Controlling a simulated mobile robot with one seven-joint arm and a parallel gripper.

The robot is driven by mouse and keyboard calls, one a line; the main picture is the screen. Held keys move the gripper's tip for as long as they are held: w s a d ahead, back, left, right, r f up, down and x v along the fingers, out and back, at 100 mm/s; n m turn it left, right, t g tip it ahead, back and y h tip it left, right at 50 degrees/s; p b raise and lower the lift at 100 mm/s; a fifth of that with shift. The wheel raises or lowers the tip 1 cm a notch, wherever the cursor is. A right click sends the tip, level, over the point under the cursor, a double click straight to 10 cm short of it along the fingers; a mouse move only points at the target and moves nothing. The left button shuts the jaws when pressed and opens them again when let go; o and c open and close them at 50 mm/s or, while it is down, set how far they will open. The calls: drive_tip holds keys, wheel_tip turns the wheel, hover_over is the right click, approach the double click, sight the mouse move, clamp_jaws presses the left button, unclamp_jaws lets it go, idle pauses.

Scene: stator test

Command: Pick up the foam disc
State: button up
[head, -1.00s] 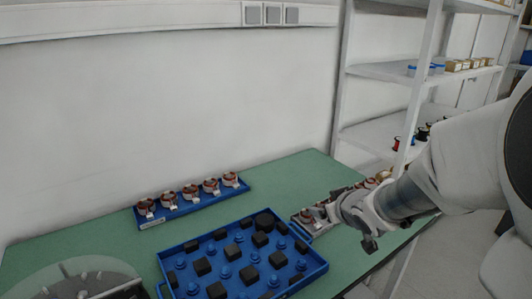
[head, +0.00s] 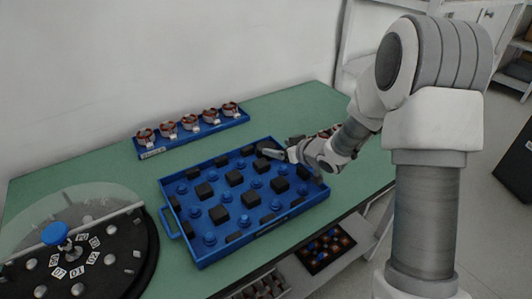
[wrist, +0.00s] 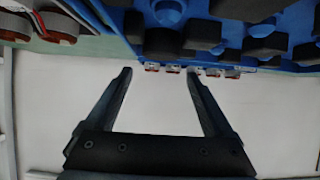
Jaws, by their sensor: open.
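The foam disc (head: 266,146) looks like a dark, round piece at the back right of the blue tray (head: 176,228). It is partly hidden by my gripper (head: 274,154), which is over that corner of the tray. In the wrist view my gripper (wrist: 159,72) is open, with nothing between its two fingers. Dark foam pieces and blue pegs in the tray show along the top of that view. I cannot tell which dark piece there is the disc, or whether a fingertip touches it.
Square dark blocks (head: 234,178) and blue pegs fill the tray. A blue rack (head: 152,153) of copper-wound stators stands behind it. A round black turntable (head: 137,262) with a clear cover is at the left. The green table (head: 306,100) is clear at the back right.

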sight(267, 147)
drive_tip(key=shift+x, duration=0.9)
drive_tip(key=shift+s+f+b+x, duration=0.15)
drive_tip(key=shift+b+x, duration=0.2)
drive_tip(key=shift+x, duration=1)
drive_tip(key=shift+s+f+b+x, duration=0.1)
drive_tip(key=shift+f+b+x, duration=0.15)
drive_tip(key=shift+x, duration=1.05)
drive_tip(key=shift+r, duration=0.1)
drive_tip(key=shift+c, duration=0.4)
drive_tip(key=c, duration=0.9)
drive_tip(key=shift+r, duration=0.1)
